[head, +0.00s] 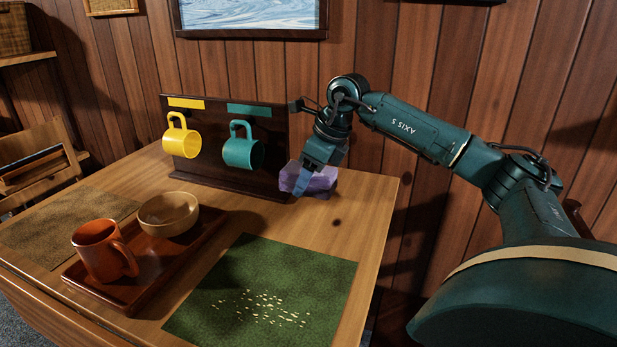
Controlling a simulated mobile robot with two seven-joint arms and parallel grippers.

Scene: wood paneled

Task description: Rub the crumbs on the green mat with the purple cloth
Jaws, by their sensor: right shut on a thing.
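The green mat (290,262) lies flat on the near right part of the wooden table. Pale crumbs (262,308) are scattered over its near middle. The purple cloth (318,183) is a bunched block at the table's back right, beside the mug rack. My right gripper (303,186) comes down on it from above and is shut on it. The fingers hide part of the cloth, and I cannot tell whether it is clear of the table. My left gripper is not in view.
A dark rack (225,183) holds a yellow mug (182,142) and a teal mug (240,150), left of the cloth. A brown tray (190,262) with an orange mug (98,250) and a wooden bowl (160,216) stands left of the mat. Bare table lies between cloth and mat.

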